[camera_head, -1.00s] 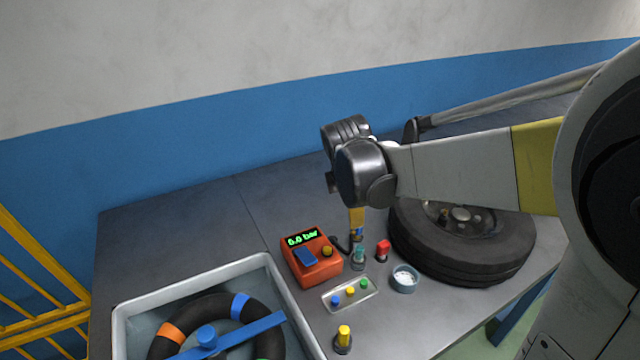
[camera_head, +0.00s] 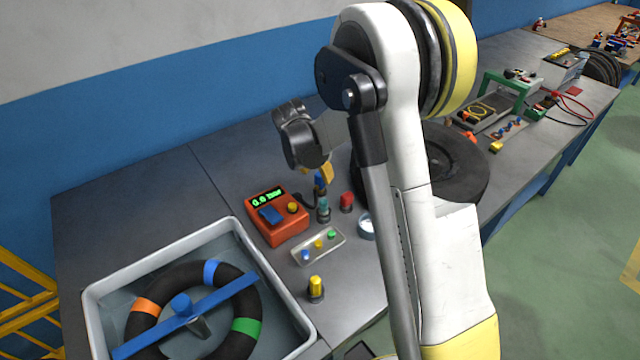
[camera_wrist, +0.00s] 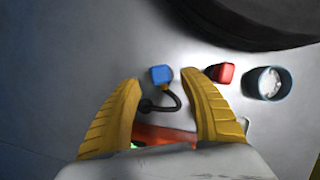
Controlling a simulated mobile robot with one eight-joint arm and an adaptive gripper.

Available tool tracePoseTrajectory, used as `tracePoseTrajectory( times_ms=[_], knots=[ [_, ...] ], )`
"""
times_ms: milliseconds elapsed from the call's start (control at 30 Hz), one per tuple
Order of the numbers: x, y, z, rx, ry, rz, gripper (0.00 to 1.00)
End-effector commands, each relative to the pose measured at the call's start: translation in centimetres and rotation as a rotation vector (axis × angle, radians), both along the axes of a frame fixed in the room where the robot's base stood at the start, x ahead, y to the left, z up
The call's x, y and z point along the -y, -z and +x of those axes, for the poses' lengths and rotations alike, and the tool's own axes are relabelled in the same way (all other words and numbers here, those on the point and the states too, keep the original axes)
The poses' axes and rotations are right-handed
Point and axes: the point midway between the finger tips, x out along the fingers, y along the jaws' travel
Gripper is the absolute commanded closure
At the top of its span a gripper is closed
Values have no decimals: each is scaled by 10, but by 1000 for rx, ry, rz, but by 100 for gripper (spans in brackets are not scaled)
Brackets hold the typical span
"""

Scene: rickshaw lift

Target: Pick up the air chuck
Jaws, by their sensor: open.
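The air chuck, as I read it, is the blue-topped piece (camera_head: 320,185) above a teal part on a small stand (camera_head: 323,211) beside the orange inflator (camera_head: 277,217). In the wrist view its square blue top (camera_wrist: 161,74) lies between my fingertips, with a black hose curving from it toward the inflator. My gripper (camera_wrist: 162,82) has its yellow fingers apart, pointing down, one on each side of the blue top. No finger contact is visible. In the head view my gripper (camera_head: 322,177) is just above it, partly hidden by my wrist.
A red-capped piece (camera_head: 346,202) and a small round cup (camera_head: 366,226) stand close on the right. A black tyre (camera_head: 465,175) lies beyond, partly behind my arm. A small tray (camera_head: 335,247) of coloured caps, a yellow-capped piece (camera_head: 316,290) and a water tub (camera_head: 98,320) are nearer.

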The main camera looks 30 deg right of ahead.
Motion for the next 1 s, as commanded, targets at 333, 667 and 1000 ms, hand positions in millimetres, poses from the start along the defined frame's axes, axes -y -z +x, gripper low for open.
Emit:
tracePoseTrajectory(
  times_ms=[333, 667, 1000],
  knots=[
    [14, 45, 7, 0, 1, 0, 50],
    [14, 44, 7, 0, 1, 0, 88],
    [14, 44, 6, 0, 1, 0, 100]
  ],
)
